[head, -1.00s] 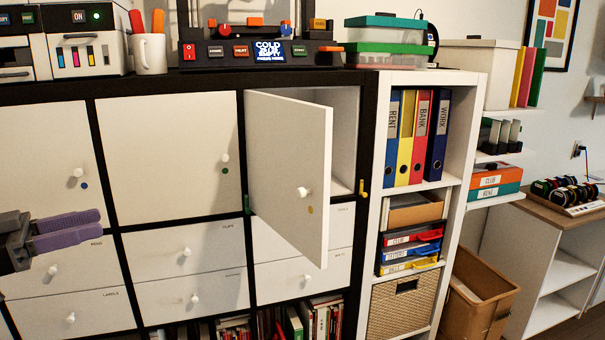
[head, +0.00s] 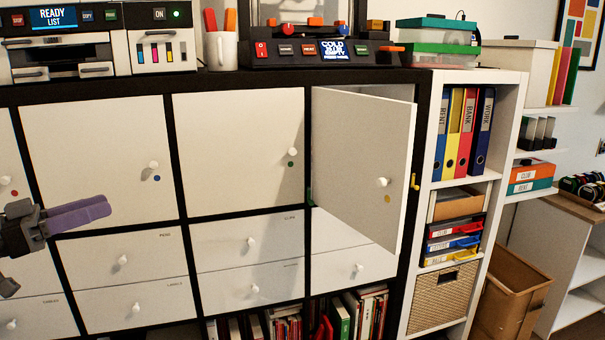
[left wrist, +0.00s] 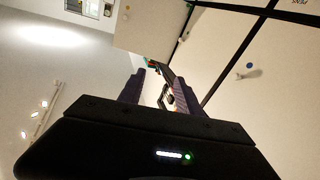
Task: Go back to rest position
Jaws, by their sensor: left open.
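My left gripper (head: 82,217) is at the left of the head view, with purple fingers pointing right, in front of the white cabinet. It is open and empty. In the left wrist view its two dark fingers (left wrist: 160,92) stand apart with nothing between them, and a cabinet door with a blue-dotted knob (left wrist: 248,70) shows to the right. My right gripper is in neither view.
The cabinet door with the yellow dot (head: 365,165) stands open and juts out. The other upper doors, such as the green-dotted one (head: 240,150), are shut. A printer (head: 60,45) stands on top at left. A tan bin (head: 515,290) is at lower right.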

